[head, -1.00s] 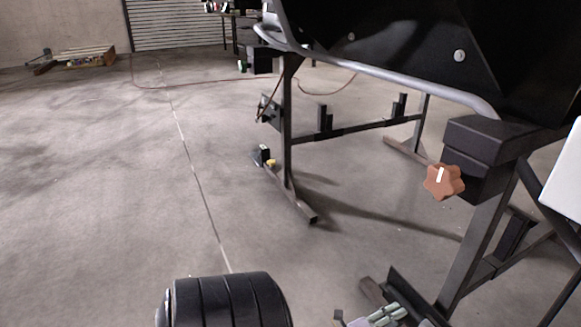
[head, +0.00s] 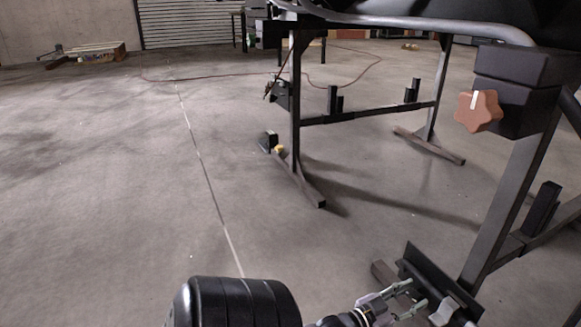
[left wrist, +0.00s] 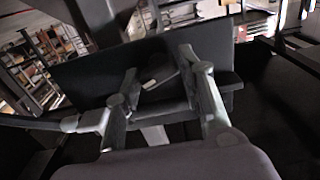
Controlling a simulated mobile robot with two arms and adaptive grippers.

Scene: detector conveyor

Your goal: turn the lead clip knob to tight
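The knob (head: 478,110) is an orange-brown star shape with a white pointer mark on its face. It sits on the side of a black box (head: 510,68) at the upper right of the head view, and the mark points roughly up. My left gripper (head: 425,300) is low at the bottom right of the head view, below the knob and well apart from it. In the left wrist view its two fingers (left wrist: 165,92) stand apart with nothing held between them. The knob cannot be made out in the left wrist view. My right gripper is not in view.
A dark metal conveyor frame (head: 372,114) stands on the concrete floor, with a slanted leg (head: 510,205) at the right, close to my left gripper. A grey rail (head: 440,22) runs along the top. The floor at left is open. A pallet (head: 95,52) lies far back.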

